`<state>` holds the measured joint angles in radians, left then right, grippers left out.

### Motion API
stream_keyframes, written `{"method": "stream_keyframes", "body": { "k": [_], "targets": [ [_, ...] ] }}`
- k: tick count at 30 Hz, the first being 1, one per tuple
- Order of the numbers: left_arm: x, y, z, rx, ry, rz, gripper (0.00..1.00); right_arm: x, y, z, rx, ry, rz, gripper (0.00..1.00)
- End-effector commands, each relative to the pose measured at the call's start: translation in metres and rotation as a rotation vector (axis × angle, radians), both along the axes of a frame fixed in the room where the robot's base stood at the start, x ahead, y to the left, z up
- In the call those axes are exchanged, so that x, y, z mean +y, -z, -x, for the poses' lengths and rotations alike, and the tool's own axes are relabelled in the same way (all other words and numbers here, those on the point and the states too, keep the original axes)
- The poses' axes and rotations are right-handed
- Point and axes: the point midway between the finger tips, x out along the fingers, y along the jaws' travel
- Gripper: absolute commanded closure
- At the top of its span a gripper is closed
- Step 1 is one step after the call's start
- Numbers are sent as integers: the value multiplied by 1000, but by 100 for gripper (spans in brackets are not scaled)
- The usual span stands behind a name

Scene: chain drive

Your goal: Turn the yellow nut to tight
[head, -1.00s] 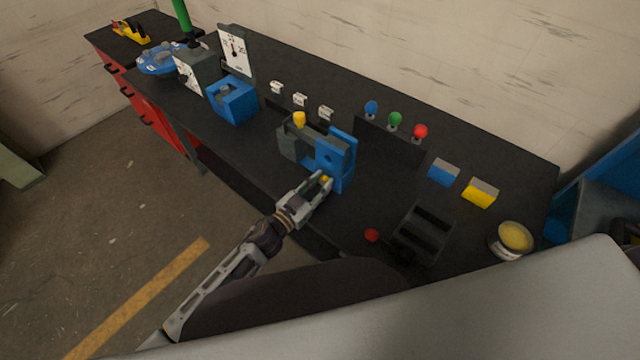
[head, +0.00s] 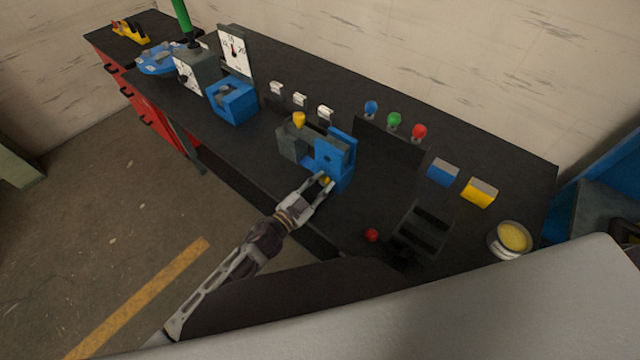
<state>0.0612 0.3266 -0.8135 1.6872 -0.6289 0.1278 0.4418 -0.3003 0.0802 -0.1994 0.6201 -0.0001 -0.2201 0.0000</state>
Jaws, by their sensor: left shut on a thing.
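The yellow nut (head: 327,181) sits on the front face of the blue block (head: 338,157), low down, and is mostly hidden by my fingers. My left gripper (head: 324,184) reaches in from the lower left and is shut on the nut. The blue block stands at the right end of a dark grey fixture (head: 292,142) on the bench. A yellow knob (head: 299,120) stands on top of that fixture. My right gripper is not in view.
The black bench (head: 460,150) carries a blue box (head: 233,100), white dials (head: 235,50), blue, green and red knobs (head: 395,119), blue and yellow blocks (head: 479,193), a black slotted rack (head: 423,232), a red ball (head: 371,235) and a yellow-filled tin (head: 511,238).

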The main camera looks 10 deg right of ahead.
Motion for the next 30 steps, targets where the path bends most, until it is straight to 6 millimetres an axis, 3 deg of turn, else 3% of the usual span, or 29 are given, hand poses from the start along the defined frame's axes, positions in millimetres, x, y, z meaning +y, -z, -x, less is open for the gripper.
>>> {"method": "stream_keyframes", "body": {
  "k": [11, 12, 16, 30],
  "targets": [
    [0, 1, 0, -13, 0, -11, 97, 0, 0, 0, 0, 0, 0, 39],
    [0, 1, 0, -12, 0, -11, 68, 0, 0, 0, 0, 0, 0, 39],
    [0, 1, 0, -12, 0, -11, 52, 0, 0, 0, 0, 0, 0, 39],
    [3, 1, 2, -11, 0, -10, 52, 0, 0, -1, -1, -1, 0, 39]
  ]
}}
